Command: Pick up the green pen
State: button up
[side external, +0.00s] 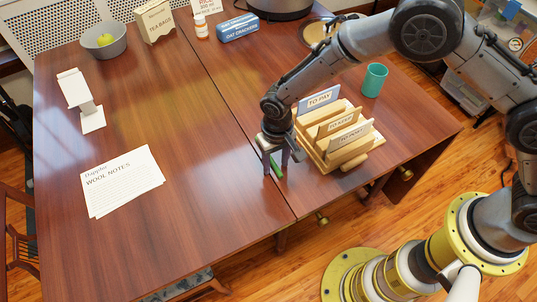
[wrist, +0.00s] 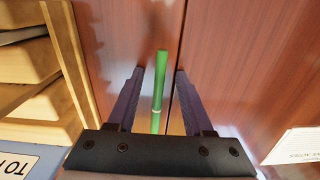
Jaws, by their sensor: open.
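A slim green pen (wrist: 160,90) lies on the wooden table, with a pale ring partway along it. In the wrist view it runs lengthwise between the two fingers of my gripper (wrist: 159,72), its near end hidden behind the gripper body. My gripper is open, with a gap on either side of the pen. In the side external view my gripper (side external: 275,172) points down at the table just left of the wooden letter rack. A small part of the green pen (side external: 277,168) shows between the fingers there.
The wooden letter rack (side external: 350,157) with labelled cards stands close beside my gripper. A teal cup (side external: 374,80) is behind it. White paper sheets (side external: 122,180) and a white stand (side external: 82,98) lie farther left. The table between is clear.

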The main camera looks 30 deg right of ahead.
jog(key=shift+c, duration=0.3)
grip_shut()
jog(key=shift+r, duration=0.1)
